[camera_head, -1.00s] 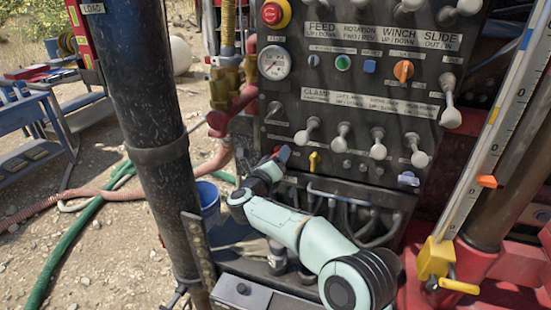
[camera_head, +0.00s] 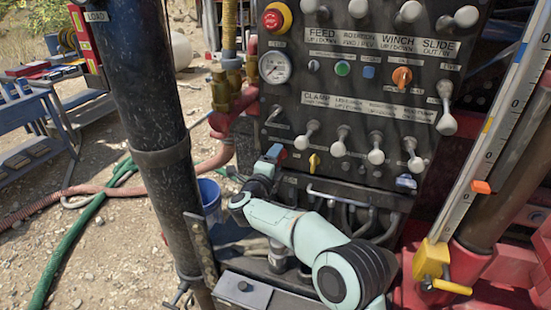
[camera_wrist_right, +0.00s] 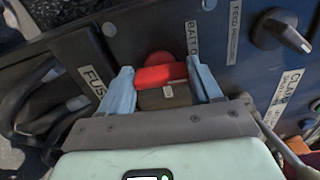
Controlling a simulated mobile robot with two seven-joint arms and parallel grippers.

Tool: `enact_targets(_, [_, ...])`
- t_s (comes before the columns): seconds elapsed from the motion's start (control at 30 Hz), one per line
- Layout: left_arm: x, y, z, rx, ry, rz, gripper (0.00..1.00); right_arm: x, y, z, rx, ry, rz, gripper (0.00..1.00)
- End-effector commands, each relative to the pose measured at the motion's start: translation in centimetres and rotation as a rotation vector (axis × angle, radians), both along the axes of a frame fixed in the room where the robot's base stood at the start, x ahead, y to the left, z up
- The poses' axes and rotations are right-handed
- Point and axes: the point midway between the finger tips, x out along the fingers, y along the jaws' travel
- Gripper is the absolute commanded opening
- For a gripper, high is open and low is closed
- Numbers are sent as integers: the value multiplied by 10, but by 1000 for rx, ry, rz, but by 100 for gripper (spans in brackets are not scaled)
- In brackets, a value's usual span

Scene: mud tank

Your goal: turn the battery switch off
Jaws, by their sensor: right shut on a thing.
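The battery switch is a red handle (camera_wrist_right: 160,76) on the dark panel, beside a label of which "BATT" can be read in the right wrist view. My right gripper (camera_wrist_right: 161,73) has its two light blue fingers on either end of the red handle and is shut on it. In the head view my right gripper (camera_head: 273,154) is at the lower left of the control panel (camera_head: 350,81), and its fingers largely hide the switch. My left gripper is not in view.
Several levers stand just right of my right gripper, and a yellow knob (camera_head: 314,162) is close by. A black post (camera_head: 137,120) rises on the left, with a blue bucket (camera_head: 209,199) behind it. Hoses run below the panel.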

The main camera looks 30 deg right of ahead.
Motion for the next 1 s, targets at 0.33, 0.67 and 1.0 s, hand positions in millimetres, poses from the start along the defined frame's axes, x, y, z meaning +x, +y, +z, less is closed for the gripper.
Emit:
enact_targets(0.33, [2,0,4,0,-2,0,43,1,0,6,-54,46,3,33])
enact_targets(0.67, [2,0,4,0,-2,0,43,1,0,6,-58,51,2,33])
enact_targets(1.0, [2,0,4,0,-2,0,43,0,0,2,-53,55,2,89])
